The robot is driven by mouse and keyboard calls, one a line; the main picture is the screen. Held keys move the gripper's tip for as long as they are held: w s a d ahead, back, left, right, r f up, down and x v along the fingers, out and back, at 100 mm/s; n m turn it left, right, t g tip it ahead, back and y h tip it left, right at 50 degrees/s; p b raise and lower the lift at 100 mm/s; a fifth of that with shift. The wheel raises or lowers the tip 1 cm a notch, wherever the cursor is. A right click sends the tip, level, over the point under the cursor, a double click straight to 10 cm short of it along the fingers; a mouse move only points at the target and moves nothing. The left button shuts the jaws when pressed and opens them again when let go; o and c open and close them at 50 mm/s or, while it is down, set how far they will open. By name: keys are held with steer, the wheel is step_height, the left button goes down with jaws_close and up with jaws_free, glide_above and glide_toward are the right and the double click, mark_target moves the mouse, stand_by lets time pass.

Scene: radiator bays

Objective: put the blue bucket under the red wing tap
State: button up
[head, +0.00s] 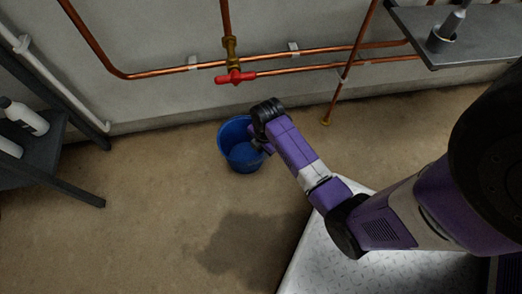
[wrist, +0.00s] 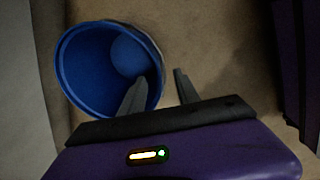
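The blue bucket (head: 232,134) stands upright on the floor near the wall, below the red wing tap (head: 236,77) in the head view. The tap sits on a brass valve at the foot of a vertical copper pipe. My gripper (head: 262,149) is at the bucket's right side, partly hidden by my wrist. In the wrist view the bucket (wrist: 84,68) is at upper left, its inside visible. There my gripper (wrist: 160,80) is open, one finger over the bucket's inside and the other outside, with the rim between them and gaps visible.
Copper pipes (head: 160,73) run along the wall, one reaching the floor right of the bucket. A dark shelf (head: 45,155) with white bottles (head: 24,117) stands at left. A grey bench (head: 460,38) is at upper right. The floor (head: 130,220) left of the bucket is clear.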

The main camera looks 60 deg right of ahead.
steer(key=s+a+r+m+t+h+p, duration=0.2)
steer(key=s+a+r+m+t, duration=0.5)
steer(key=a+r, duration=0.35)
steer(key=s+a+r+m+t, duration=0.2)
steer(key=s+a+r, duration=0.1)
steer(key=r, duration=0.5)
steer(key=s+a+r+m+t+y, duration=0.1)
steer(key=s+a+r+m+t, duration=0.1)
steer(key=r, duration=0.6)
steer(key=s+a+r+m+t+y, duration=0.1)
steer(key=s+a+r+m+t, duration=0.2)
steer(key=r, duration=0.5)
steer(key=shift+s+a+r, duration=0.3)
steer(key=shift+s+r, duration=0.05)
steer(key=shift+s, duration=0.15)
step_height(320, 180, up, 32)
steer(key=p, duration=3.1)
steer(key=shift+f+p, duration=0.25)
steer(key=shift+p, duration=0.05)
